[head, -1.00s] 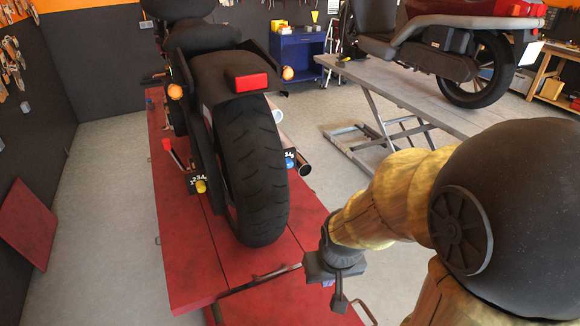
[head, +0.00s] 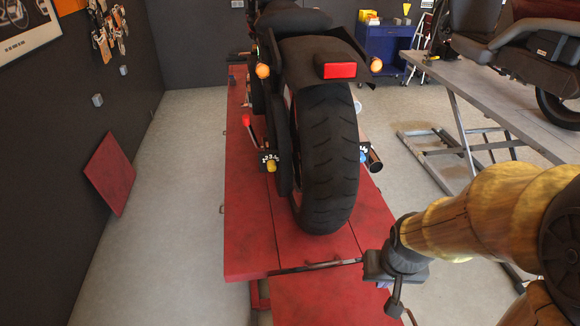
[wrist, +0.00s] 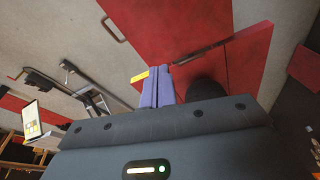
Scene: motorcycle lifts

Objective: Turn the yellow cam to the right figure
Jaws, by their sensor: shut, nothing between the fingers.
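The yellow cam (head: 271,167) sits low on the left side of the dark motorcycle, left of its rear tyre (head: 330,160). A black plate with white figures (head: 268,156) is just above it. The figures are too small to read surely, and which one the cam points at cannot be told. A blue cam (head: 363,157) with a similar plate is right of the tyre. My gripper (wrist: 158,88) has its purple fingers together and empty. In the head view it hangs at the lower right, well apart from the yellow cam.
The motorcycle stands on a red lift (head: 250,220). A lever with a red knob (head: 247,120) is near the yellow cam. Free floor (head: 170,200) lies left of the lift, with a red panel (head: 109,173) by the wall. A grey lift (head: 480,100) with another motorcycle is at right.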

